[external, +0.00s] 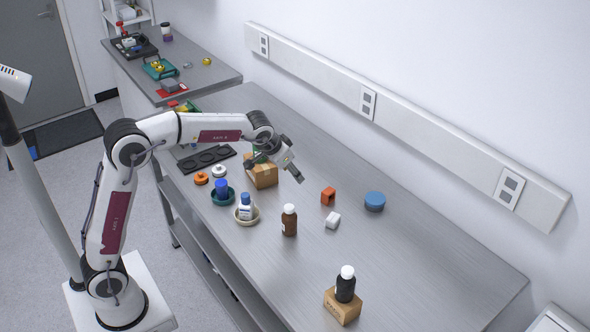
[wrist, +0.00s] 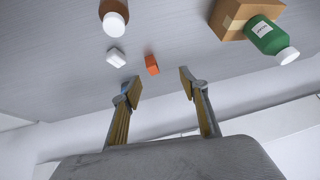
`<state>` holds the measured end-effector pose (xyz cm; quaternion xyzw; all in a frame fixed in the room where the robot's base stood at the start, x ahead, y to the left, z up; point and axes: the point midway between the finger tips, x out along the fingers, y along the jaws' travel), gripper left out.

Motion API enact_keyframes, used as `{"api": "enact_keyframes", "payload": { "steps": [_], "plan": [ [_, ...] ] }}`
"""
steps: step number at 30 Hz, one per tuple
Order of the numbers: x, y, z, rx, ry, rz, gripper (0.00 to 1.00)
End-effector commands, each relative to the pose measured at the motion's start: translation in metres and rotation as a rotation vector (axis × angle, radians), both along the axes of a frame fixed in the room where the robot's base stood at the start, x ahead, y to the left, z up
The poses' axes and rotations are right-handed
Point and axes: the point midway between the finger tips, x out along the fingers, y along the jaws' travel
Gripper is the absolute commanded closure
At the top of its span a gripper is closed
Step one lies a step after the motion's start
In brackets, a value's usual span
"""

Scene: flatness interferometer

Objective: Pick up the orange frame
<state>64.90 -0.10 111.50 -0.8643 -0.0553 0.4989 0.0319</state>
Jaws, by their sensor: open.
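The orange frame (external: 328,196) is a small blocky piece on the grey bench, between the white block (external: 332,220) and the blue round lid (external: 374,201). It also shows in the wrist view (wrist: 152,65), ahead of my fingers and between their lines. My gripper (external: 279,174) is above the bench, to the left of the orange frame and apart from it, by the cardboard box. In the wrist view my gripper (wrist: 158,84) has its two fingers spread wide with nothing between them. The frame's opening is hard to make out.
A brown bottle (external: 289,221) stands left of the white block. The cardboard box (external: 262,174) and a green bottle (wrist: 268,37) are close to my gripper. A black bottle on a box (external: 343,306) stands at the front. The bench right of the orange frame is mostly clear.

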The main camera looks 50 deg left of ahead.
Motion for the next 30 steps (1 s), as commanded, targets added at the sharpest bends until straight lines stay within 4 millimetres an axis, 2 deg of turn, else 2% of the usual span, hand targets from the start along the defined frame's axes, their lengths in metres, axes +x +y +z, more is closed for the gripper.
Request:
{"api": "enact_keyframes", "payload": {
  "steps": [1, 9, 18, 24, 30],
  "plan": [
    [0.011, -0.001, -0.008, 0.003, 0.001, -0.001, 0.56],
    [0.062, -0.007, -0.045, 0.016, -0.005, 0.003, 0.56],
    [0.107, -0.014, -0.088, 0.028, -0.013, 0.004, 0.56],
    [0.120, -0.016, -0.101, 0.031, -0.019, 0.005, 0.56],
    [0.121, -0.016, -0.102, 0.032, -0.019, 0.005, 0.56]
  ]
}}
